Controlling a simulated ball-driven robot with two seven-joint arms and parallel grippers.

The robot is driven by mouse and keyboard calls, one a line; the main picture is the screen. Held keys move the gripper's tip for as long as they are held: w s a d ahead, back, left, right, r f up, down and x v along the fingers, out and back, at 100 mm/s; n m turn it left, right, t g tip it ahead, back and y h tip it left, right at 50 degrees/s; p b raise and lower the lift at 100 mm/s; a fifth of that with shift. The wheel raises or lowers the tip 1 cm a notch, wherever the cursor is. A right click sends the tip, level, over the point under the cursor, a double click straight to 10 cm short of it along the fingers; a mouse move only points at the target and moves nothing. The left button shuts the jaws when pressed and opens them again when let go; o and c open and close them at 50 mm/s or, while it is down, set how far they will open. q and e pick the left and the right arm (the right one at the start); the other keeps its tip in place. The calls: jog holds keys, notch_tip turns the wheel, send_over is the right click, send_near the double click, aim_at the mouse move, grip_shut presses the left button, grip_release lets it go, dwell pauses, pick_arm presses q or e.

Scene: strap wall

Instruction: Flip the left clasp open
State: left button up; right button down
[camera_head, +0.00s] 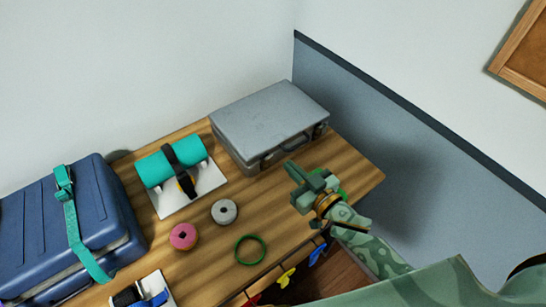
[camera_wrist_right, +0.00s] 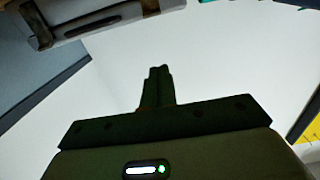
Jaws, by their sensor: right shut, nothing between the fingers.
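A grey case (camera_head: 268,110) lies closed on the wooden table, with a dark handle (camera_head: 295,142) on its front face. The left clasp (camera_head: 254,167) is a small dark patch at the left end of that face; whether it is flipped open is too small to tell. Another clasp (camera_head: 321,127) is near the right end. My right gripper (camera_head: 291,167) is shut and empty, in front of the case below the handle. In the right wrist view its fingers (camera_wrist_right: 157,88) are together, apart from the case front (camera_wrist_right: 85,18) at the upper left. My left gripper is out of view.
A teal roll (camera_head: 158,168) on a white stand is left of the case. A blue suitcase (camera_head: 62,225) with a teal strap is at far left. A grey wall panel (camera_head: 420,145) bounds the right.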

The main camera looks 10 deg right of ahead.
jog(key=b, duration=0.1)
send_over(267, 163)
jog(key=s, duration=0.2)
jog(key=f, duration=0.1)
jog(key=f+b, duration=0.1)
jog(key=f, duration=0.1)
jog(key=s+d+f, duration=0.1)
jog(key=shift+f+b, duration=0.2)
jog(key=shift+b, duration=0.2)
jog(key=shift+d, duration=0.1)
